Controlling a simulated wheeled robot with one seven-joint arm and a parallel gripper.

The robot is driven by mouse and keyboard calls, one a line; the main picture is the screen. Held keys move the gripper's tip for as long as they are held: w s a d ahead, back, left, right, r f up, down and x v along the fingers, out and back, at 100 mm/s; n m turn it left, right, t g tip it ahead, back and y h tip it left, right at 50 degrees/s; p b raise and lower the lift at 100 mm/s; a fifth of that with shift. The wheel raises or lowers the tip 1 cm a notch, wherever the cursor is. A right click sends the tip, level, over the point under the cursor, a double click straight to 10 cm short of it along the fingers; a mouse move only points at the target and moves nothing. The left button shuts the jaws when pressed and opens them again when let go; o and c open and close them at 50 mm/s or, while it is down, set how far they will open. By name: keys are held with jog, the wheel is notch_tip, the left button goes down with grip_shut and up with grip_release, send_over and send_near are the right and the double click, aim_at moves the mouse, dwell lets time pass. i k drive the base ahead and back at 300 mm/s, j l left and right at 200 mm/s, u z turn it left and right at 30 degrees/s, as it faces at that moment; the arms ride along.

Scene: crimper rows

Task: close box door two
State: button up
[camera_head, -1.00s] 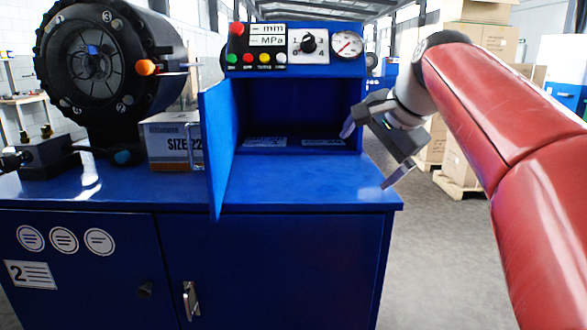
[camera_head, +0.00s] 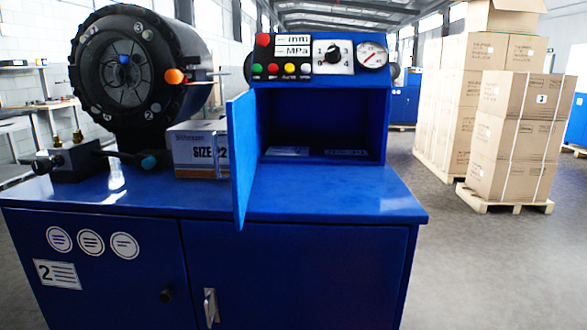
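A blue box (camera_head: 388,118) with an open front stands on the blue bench, under a control panel. Its blue door (camera_head: 243,158) is hinged at the box's left side and stands wide open, sticking out toward me over the bench top. Two flat labelled items lie on the box floor. The label "2" (camera_head: 58,274) is on the bench cabinet's left front. My gripper and arm are not in view now.
A carton marked SIZE 22 (camera_head: 196,153) stands just left of the door. A black round crimper head (camera_head: 128,75) is farther left. The bench top (camera_head: 340,203) before the box is clear. Stacked cartons (camera_head: 515,140) stand on a pallet at right.

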aim_at(241, 132)
jog(key=i+j, duration=0.1)
jog(key=j, duration=1.5)
